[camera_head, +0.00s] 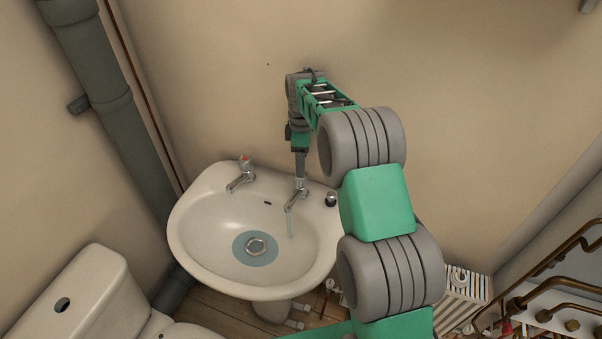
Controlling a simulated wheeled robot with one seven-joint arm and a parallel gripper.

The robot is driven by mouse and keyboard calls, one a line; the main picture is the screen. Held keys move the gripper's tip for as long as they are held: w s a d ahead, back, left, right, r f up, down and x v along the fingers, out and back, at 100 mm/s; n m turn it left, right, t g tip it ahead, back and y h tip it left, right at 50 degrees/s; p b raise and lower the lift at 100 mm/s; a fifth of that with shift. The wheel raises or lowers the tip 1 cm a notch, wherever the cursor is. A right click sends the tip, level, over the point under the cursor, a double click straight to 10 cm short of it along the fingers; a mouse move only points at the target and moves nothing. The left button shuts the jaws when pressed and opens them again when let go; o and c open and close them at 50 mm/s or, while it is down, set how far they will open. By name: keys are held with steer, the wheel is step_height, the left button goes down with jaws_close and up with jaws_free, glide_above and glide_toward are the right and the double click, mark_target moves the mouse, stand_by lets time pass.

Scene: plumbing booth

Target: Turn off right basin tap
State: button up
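The white basin (205,245) is fixed to the wall. Its right tap (293,203) is chrome, and a thin stream of water (289,226) falls from its spout. My gripper (300,176) points down from above onto the top of this tap and hides its handle. Its fingers are too small and overlapped to show whether they are open or closed on the handle. The left tap (241,178) is chrome with a red top, and no stream shows under it. A little bluish water (240,245) surrounds the drain (257,246).
A dark round item (331,199) sits at the basin's right rim. A toilet cistern (80,295) stands at the lower left. A thick grey pipe (120,115) runs down the left wall. Copper pipes (550,262) and a white radiator (462,292) are at the lower right.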

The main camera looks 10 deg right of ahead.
mark_target(300, 182)
step_height(300, 182, down, 7)
steer(key=shift+f+p, duration=0.1)
steer(key=shift+p, duration=0.75)
steer(key=c, duration=1.4)
steer(key=shift+m+b, duration=0.4)
steer(key=shift+f+m+b, duration=0.1)
steer(key=shift+m+b, duration=0.4)
steer(key=m+b, duration=0.2)
steer(key=m, duration=0.1)
steer(key=m+b, duration=0.2)
steer(key=m, duration=0.4)
steer(key=shift+m+b, duration=0.3)
steer(key=shift+m, duration=0.1)
steer(key=m, duration=0.3)
steer(key=m+b, duration=0.1)
steer(key=m, duration=0.2)
steer(key=shift+a+r, duration=0.1)
steer(key=shift+r, duration=0.1)
steer(key=m+b, duration=0.1)
steer(key=m, duration=0.4)
steer(key=shift+m, duration=0.4)
